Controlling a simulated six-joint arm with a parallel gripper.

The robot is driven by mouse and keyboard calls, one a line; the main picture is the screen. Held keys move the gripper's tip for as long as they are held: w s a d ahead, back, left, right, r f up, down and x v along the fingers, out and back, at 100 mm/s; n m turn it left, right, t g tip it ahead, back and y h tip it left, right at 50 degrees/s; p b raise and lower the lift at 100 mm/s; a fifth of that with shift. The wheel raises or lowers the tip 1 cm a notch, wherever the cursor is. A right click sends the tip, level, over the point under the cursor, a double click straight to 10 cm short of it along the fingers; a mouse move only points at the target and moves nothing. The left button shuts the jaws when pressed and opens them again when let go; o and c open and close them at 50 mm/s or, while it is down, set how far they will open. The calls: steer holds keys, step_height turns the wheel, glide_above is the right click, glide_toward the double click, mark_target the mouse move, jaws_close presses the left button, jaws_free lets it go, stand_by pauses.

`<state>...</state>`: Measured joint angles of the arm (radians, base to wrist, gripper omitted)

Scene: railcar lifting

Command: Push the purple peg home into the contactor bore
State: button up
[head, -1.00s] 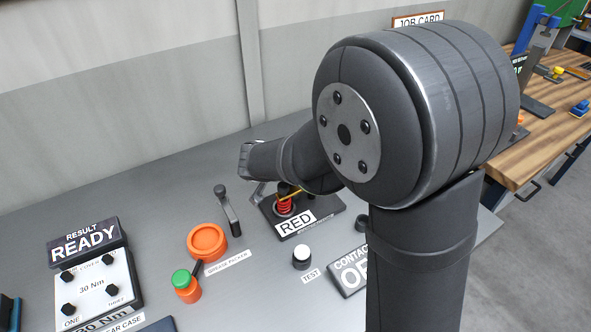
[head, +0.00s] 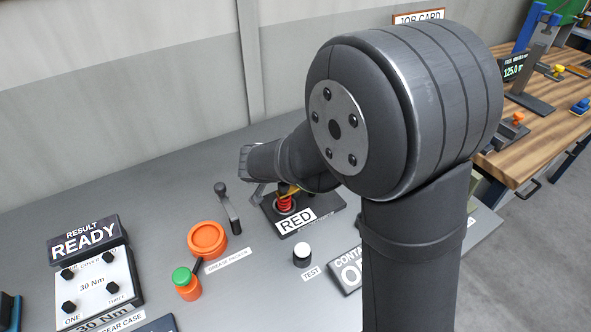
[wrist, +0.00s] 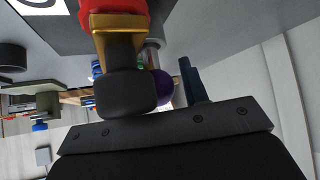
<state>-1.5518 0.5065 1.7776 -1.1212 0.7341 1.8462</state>
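A small purple rounded thing, perhaps the peg (wrist: 164,88), shows in the wrist view, partly hidden behind a dark block. I cannot tell whether it sits in a bore. My gripper (wrist: 165,128) fills the bottom of the wrist view as a dark bolted body; its fingertips cannot be made out clearly. A label (head: 349,270) starting "CONTA" is partly covered by my arm, and no contactor bore is seen clearly.
A wooden bench (head: 545,130) is at right.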

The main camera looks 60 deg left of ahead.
steer(key=shift+w+d+f, duration=0.1)
steer(key=shift+w+d, duration=0.05)
steer(key=shift+d, duration=0.2)
steer(key=v, duration=1.7)
steer(key=shift+s+r, duration=0.25)
steer(key=shift+a, duration=0.15)
steer(key=x, duration=1.4)
